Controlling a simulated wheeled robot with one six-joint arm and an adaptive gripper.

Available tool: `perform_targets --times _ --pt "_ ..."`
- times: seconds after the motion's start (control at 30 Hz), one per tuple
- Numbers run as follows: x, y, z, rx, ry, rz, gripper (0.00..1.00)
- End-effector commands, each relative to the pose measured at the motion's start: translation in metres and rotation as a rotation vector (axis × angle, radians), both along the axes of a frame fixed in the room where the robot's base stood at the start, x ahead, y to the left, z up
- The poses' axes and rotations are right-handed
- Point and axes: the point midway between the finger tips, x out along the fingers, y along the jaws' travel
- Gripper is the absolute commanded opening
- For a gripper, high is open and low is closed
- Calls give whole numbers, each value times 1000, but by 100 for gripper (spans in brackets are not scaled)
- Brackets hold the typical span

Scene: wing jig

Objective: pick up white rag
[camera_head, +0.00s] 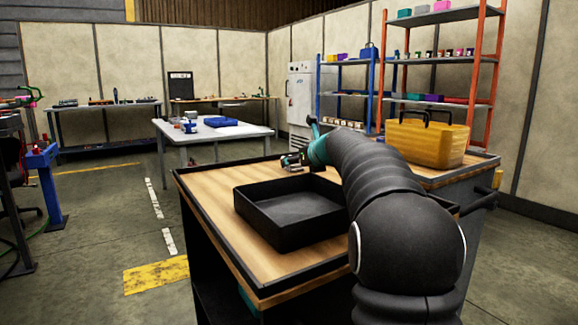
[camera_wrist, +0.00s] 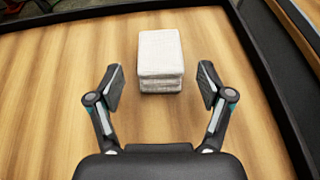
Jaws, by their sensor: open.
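The white rag (camera_wrist: 160,57) shows in the wrist view as a folded, stacked white block lying on the wooden worktop (camera_wrist: 50,100). My gripper (camera_wrist: 160,82) is open, with one finger to the left and one to the right of the rag's near end. The fingers stand apart from the rag, with wood showing between. The rag lies mostly ahead of the fingertips.
A black tray (camera_head: 255,225) stands on the same bench, left of my arm. A raised dark rim (camera_wrist: 130,10) edges the worktop.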

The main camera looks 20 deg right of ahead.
Motion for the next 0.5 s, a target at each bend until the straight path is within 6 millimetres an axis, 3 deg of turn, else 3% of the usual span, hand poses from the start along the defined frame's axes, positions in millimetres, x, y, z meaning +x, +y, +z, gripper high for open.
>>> perform_targets --times 0.13,0.37,0.4,0.5 --pt "12 1 -4 0 -1 -1 79" --pt "13 1 -5 -1 -1 -2 79" --pt "13 1 -5 -1 -1 -2 77" --pt "13 1 -5 -1 -1 -2 52"
